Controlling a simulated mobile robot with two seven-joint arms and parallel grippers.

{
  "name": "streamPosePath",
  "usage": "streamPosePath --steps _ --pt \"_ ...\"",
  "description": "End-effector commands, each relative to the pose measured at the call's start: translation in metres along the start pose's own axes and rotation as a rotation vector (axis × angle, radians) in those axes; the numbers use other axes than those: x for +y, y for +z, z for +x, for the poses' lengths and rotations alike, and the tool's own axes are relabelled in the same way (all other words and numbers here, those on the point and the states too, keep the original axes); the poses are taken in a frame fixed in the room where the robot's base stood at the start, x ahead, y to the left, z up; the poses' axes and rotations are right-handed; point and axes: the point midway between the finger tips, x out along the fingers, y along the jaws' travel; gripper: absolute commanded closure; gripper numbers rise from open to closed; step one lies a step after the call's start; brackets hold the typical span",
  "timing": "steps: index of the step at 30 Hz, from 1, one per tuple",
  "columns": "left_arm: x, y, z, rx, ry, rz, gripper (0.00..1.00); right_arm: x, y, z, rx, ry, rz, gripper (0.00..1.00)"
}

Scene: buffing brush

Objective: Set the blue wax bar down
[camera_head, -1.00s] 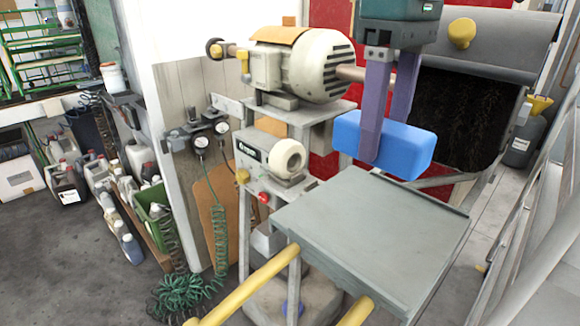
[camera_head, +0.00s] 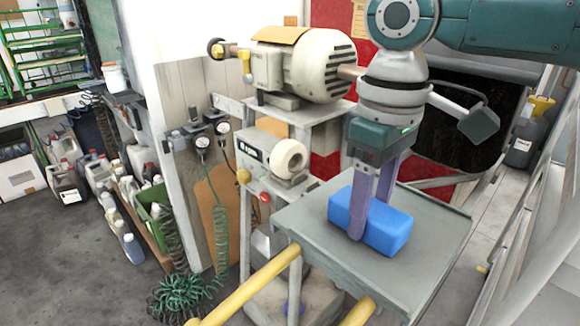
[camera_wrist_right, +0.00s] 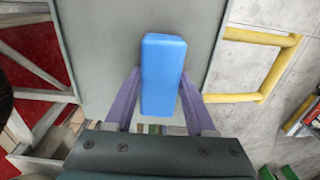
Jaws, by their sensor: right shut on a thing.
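The blue wax bar (camera_head: 388,229) is at the grey tray table (camera_head: 315,237) in the head view, low over its middle and seemingly touching its top. My right gripper (camera_head: 370,225) points down with its purple fingers on either side of the bar, shut on it. In the right wrist view the bar (camera_wrist_right: 163,75) lies lengthwise between the two fingers (camera_wrist_right: 160,100), over the grey surface (camera_wrist_right: 100,50). My left gripper is not in view.
A motor with a buffing shaft (camera_head: 300,68) stands behind the table on the left. Yellow rails (camera_head: 250,287) run in front of the table. The table top around the bar is bare. A red panel (camera_head: 325,165) stands behind.

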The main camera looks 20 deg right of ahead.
Motion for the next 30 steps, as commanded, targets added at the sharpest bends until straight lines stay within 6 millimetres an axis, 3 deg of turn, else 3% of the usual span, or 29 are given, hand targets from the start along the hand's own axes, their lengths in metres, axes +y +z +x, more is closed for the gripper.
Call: streamPosePath --steps 1,2,9,20,23,30 --pt "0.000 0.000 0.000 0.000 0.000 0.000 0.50 0.000 0.000 0.002 -0.001 -0.001 0.000 1.00" --pt "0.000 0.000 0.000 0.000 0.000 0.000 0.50 0.000 0.000 0.002 -0.001 -0.001 0.001 0.43" --pt "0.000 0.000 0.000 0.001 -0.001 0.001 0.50 0.000 0.000 0.002 0.000 0.000 0.001 0.16" --pt "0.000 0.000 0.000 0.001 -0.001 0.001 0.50 0.000 -0.001 -0.005 0.002 0.000 0.000 0.15" --pt "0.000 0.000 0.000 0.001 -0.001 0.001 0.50 0.000 -0.001 -0.020 0.004 -0.001 0.001 0.15" --pt "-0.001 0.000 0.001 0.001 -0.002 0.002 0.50 0.000 -0.001 -0.075 0.005 0.001 0.001 0.15"
